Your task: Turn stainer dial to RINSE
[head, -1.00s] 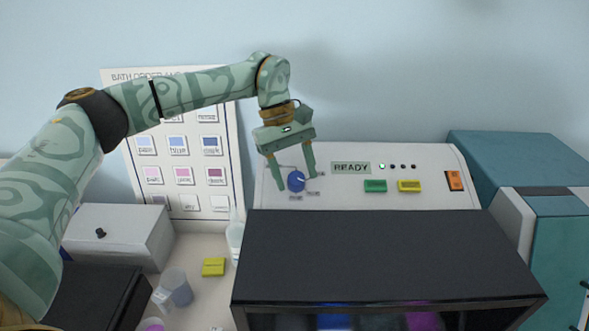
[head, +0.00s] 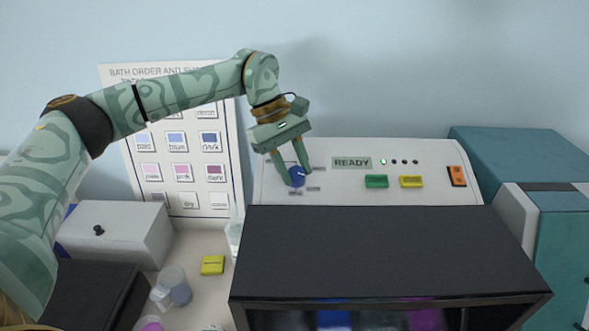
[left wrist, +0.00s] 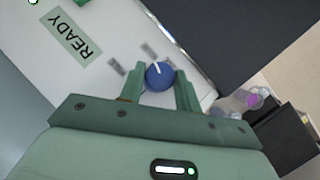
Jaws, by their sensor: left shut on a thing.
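The stainer (head: 430,200) has a pale sloped panel with a blue round dial (head: 297,176) at its left end. The dial has a white pointer line and small labels around it, too blurred to read. My left gripper (head: 296,174) is shut on the dial, one finger on each side. The left wrist view also shows the blue dial (left wrist: 159,75) between the fingers (left wrist: 160,85), its white line toward the top of the picture. A green READY display (head: 352,163) is right of the dial. My right gripper is not in view.
Right of the dial are a green button (head: 376,181), a yellow button (head: 411,181) and an orange switch (head: 457,176). A black hood (head: 390,250) juts out below the panel. A wall chart (head: 180,140) stands behind my arm. Cups and a yellow block (head: 212,265) sit on the counter.

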